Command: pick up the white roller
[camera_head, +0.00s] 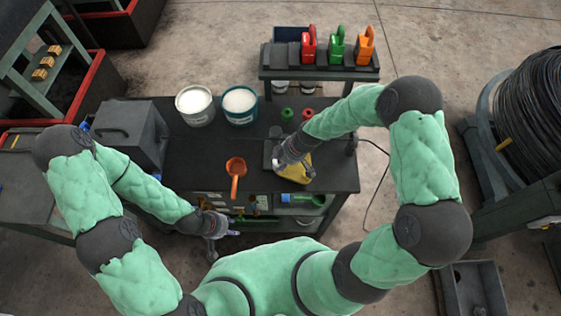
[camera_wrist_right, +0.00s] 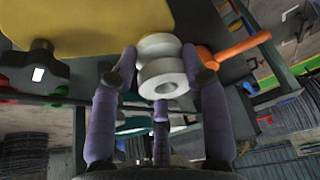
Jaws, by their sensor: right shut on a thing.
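The white roller (camera_wrist_right: 162,72), a ringed piece with a hole in its end, shows in the right wrist view between the fingers of my right gripper (camera_wrist_right: 160,85). The fingers are shut on it. A yellow plate (camera_wrist_right: 70,28) lies right behind the roller; I cannot tell whether they touch. In the head view my right gripper (camera_head: 283,160) is over the dark bench beside the yellow plate (camera_head: 298,168), and it hides the roller there. My left gripper (camera_head: 213,236) is low at the bench's front edge, apart from the roller; its finger opening is unclear.
An orange ladle (camera_head: 235,170) lies left of the right gripper on the bench (camera_head: 195,150). Two white-filled pots (camera_head: 195,104) and (camera_head: 240,104) stand at the back. A raised shelf (camera_head: 320,72) holds red, green and orange items. A grey box (camera_head: 130,130) stands left.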

